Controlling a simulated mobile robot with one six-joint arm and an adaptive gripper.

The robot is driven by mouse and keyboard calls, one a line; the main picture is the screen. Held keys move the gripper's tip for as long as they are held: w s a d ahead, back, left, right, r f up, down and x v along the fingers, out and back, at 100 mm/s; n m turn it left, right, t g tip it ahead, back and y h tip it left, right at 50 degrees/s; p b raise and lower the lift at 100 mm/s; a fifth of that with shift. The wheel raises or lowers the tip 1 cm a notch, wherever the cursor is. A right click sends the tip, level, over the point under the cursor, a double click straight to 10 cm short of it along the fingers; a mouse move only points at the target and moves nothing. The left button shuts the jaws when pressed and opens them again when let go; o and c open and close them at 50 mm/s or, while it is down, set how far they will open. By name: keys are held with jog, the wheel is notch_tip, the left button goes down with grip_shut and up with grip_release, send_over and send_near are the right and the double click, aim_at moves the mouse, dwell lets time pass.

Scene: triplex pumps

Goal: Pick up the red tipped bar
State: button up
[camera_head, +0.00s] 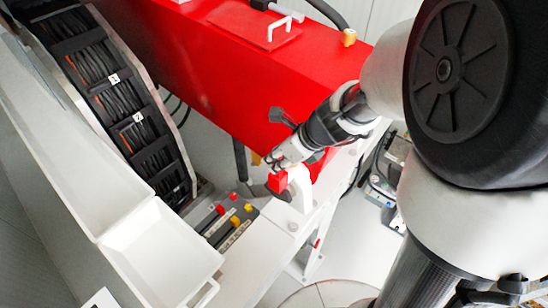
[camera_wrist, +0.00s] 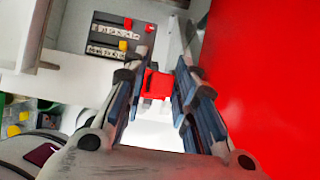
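A grey holder (camera_head: 228,226) lies on the white ledge, with dark bars that have red and yellow tips. A red tip (camera_head: 220,209) shows on one bar. The holder is also in the wrist view (camera_wrist: 104,37), at the upper left, with a red tip (camera_wrist: 125,29). My gripper (camera_head: 283,160) is above and to the right of the holder, apart from it. In the wrist view its fingers (camera_wrist: 160,82) are spread, with a red block (camera_wrist: 157,86) in the gap. I cannot tell whether they touch the block. In the head view the block (camera_head: 277,182) sits beside a white curved piece.
A large red housing (camera_head: 235,75) is behind my gripper and fills the right of the wrist view. White trays (camera_head: 155,255) stand at the lower left. A cable rack (camera_head: 110,95) curves at the left. Some white ledge surface around the holder is bare.

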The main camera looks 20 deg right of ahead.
grip_shut()
dwell(0.6)
